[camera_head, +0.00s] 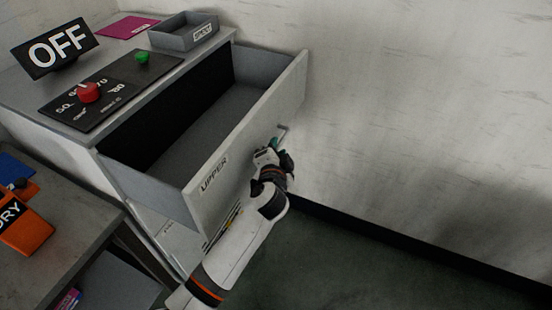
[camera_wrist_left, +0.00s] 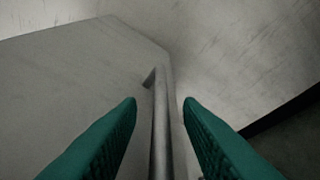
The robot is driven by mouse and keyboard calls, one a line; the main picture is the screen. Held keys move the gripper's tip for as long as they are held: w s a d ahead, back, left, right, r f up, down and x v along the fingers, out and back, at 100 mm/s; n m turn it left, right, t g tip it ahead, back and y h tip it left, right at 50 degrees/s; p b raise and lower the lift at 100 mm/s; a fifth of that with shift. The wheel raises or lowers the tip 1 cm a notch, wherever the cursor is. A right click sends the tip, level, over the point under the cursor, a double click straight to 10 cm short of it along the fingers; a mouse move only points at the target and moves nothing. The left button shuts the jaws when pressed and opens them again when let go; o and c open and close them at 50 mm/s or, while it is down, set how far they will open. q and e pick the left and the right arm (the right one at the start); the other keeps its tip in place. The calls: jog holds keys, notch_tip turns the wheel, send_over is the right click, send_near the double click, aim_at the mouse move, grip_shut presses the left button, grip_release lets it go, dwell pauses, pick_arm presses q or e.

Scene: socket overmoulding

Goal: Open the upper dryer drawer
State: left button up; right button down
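The upper dryer drawer (camera_head: 228,172), marked UPPER, is pulled well out of the grey dryer (camera_head: 60,105). Its inside looks empty. My left gripper (camera_head: 275,144) is at the bar handle (camera_head: 283,132) on the drawer front. In the left wrist view the handle (camera_wrist_left: 161,130) runs between the two green fingers, with a gap on each side. The left gripper is open around the bar, not clamped on it. My arm hides part of the lower front. My right gripper is in neither view.
On the dryer top are an OFF sign (camera_head: 55,50), a control panel with a red knob (camera_head: 89,92) and green button (camera_head: 142,57), a grey tray (camera_head: 184,32) and a magenta sheet (camera_head: 127,27). A bench (camera_head: 70,225) with an orange box (camera_head: 27,232) stands left. Floor right is clear, up to the wall.

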pick_arm(q)
jog(key=v, duration=1.1)
jog(key=shift+s, duration=0.3)
jog(key=s+a+f+n+g, duration=0.1)
jog(key=s+a+f+g, duration=0.2)
jog(key=f, duration=0.9)
jog(key=s+a+f+g, duration=0.15)
jog(key=s+f, duration=0.25)
jog(key=f, duration=0.7)
jog(key=s+a+f+n+g, duration=0.15)
jog(key=s+f+g, duration=0.25)
jog(key=f, duration=0.8)
jog(key=s+a+f+n+g, duration=0.2)
jog(key=s+a+f, duration=0.2)
jog(key=s, duration=0.6)
jog(key=s+a+f+n+g, duration=0.2)
jog(key=s+a+f, duration=0.2)
jog(key=s+f, duration=0.3)
jog(key=s+a+f+n+g+p, duration=0.1)
jog(key=s+a+f, duration=0.4)
jog(key=s, duration=0.9)
jog(key=shift+s+f+n+g, duration=0.15)
jog(key=shift+f+n+g, duration=0.4)
jog(key=shift+n, duration=0.3)
